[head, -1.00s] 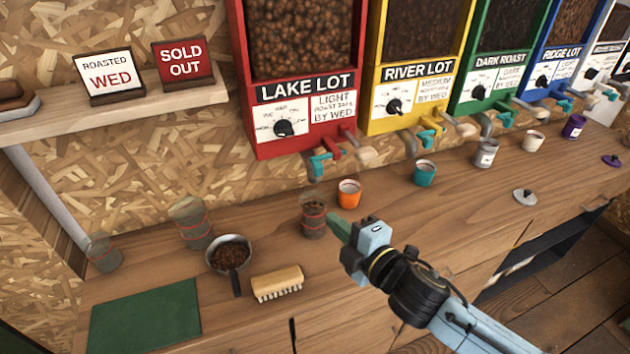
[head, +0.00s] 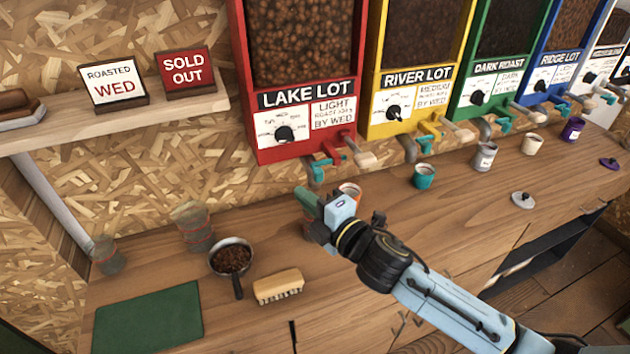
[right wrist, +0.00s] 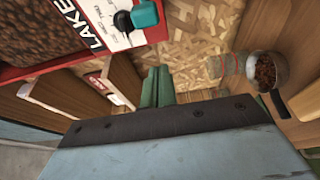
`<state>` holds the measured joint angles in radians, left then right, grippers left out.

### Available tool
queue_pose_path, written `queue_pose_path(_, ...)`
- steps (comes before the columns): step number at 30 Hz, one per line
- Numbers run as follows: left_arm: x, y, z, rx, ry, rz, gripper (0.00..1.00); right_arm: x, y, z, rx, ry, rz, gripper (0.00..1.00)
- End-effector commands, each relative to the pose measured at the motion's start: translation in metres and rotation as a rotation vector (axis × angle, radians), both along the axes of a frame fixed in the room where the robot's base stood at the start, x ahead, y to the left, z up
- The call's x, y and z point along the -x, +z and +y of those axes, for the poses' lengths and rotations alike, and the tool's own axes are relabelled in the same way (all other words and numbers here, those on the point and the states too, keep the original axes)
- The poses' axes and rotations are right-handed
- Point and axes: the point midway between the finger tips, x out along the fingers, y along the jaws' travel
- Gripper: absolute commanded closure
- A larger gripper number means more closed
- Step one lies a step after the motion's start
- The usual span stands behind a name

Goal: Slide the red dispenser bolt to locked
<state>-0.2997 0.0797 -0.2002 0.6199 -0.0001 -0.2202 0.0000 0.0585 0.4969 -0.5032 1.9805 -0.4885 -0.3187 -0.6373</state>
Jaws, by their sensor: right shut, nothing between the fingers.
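The red dispenser (head: 300,95), labelled LAKE LOT, hangs on the back wall. Under its front, a teal bolt piece (head: 317,167) sits in a red bracket beside a wooden-ended lever (head: 364,158). A teal part (right wrist: 145,14) also shows at the top of the right wrist view, near the black dial. I cannot tell whether the bolt is at locked. My right gripper (head: 306,198) is shut and empty, its green fingertips below the bolt and apart from it. Its fingers also show in the right wrist view (right wrist: 157,88). My left gripper is out of view.
An orange cup (head: 352,190) is partly hidden behind my right gripper, which also covers most of a bean jar. A pan of beans (head: 233,258), a brush (head: 278,287) and a green mat (head: 147,318) lie left. Other dispensers continue right.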

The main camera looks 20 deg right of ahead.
Motion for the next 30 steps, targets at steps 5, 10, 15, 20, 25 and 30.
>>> queue_pose_path(5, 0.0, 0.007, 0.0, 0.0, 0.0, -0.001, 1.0, -0.034, 0.003, 0.014, -0.002, 0.0, -0.002, 1.0)
queue_pose_path(10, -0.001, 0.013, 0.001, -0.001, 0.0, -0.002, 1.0, -0.031, 0.001, -0.016, 0.002, 0.0, 0.002, 1.0)
queue_pose_path(15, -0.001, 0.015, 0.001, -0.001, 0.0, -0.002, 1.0, -0.031, 0.0, -0.027, -0.001, 0.0, 0.001, 1.0)
queue_pose_path(20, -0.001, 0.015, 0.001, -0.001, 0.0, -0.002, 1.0, -0.031, 0.0, -0.028, -0.001, 0.001, 0.0, 1.0)
queue_pose_path(25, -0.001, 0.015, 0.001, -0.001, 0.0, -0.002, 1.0, -0.031, 0.0, -0.028, -0.001, 0.001, 0.0, 1.0)
queue_pose_path(30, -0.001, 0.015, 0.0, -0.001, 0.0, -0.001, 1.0, -0.032, -0.001, -0.041, 0.003, -0.002, 0.002, 1.0)
